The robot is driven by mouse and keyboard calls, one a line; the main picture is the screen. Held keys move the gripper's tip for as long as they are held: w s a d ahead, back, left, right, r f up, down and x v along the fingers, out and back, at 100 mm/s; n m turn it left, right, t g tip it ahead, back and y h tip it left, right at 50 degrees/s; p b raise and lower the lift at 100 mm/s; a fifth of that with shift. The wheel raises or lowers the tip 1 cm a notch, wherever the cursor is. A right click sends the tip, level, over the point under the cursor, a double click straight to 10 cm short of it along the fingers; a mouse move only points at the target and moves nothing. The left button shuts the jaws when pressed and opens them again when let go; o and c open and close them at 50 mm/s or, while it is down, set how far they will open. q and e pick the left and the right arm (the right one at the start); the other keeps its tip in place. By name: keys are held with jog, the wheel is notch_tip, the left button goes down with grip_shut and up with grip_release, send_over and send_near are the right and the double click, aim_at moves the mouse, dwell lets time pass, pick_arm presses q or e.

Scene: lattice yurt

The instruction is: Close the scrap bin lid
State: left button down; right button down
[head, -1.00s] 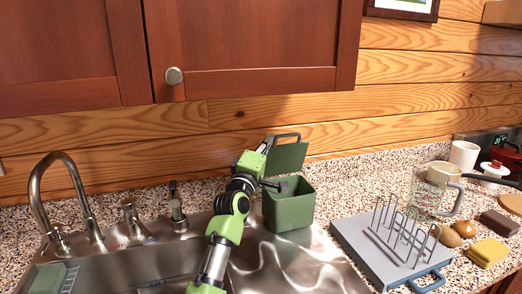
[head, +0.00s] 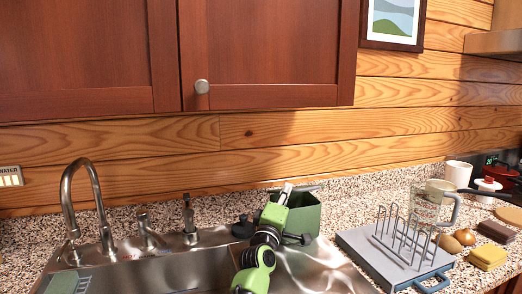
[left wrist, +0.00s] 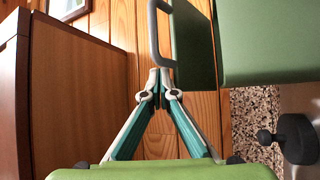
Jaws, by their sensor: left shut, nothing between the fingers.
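The green scrap bin (head: 308,217) stands behind the sink's right side, partly covered by my left arm. It also shows at the top right of the left wrist view (left wrist: 275,40). Its lid (left wrist: 192,50) is a dark green panel with a grey loop handle (left wrist: 153,30), separate from the bin's body in that view. In the head view only a thin strip shows above the rim, so the lid's exact angle is unclear. My left gripper (head: 287,187) is shut and empty, its tips (left wrist: 160,76) close to the handle; contact is unclear. My right gripper is not in view.
The steel sink and faucet (head: 82,200) lie to the left. A dark round knob-like object (head: 242,228) stands left of the bin. A grey rack board (head: 390,250), mugs and several small items fill the right counter. Wooden cabinets (head: 270,50) hang above.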

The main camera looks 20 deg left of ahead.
pick_arm(q)
jog(key=shift+s+d+f, duration=0.15)
jog(key=shift+d+f, duration=0.05)
jog(key=shift+f, duration=0.2)
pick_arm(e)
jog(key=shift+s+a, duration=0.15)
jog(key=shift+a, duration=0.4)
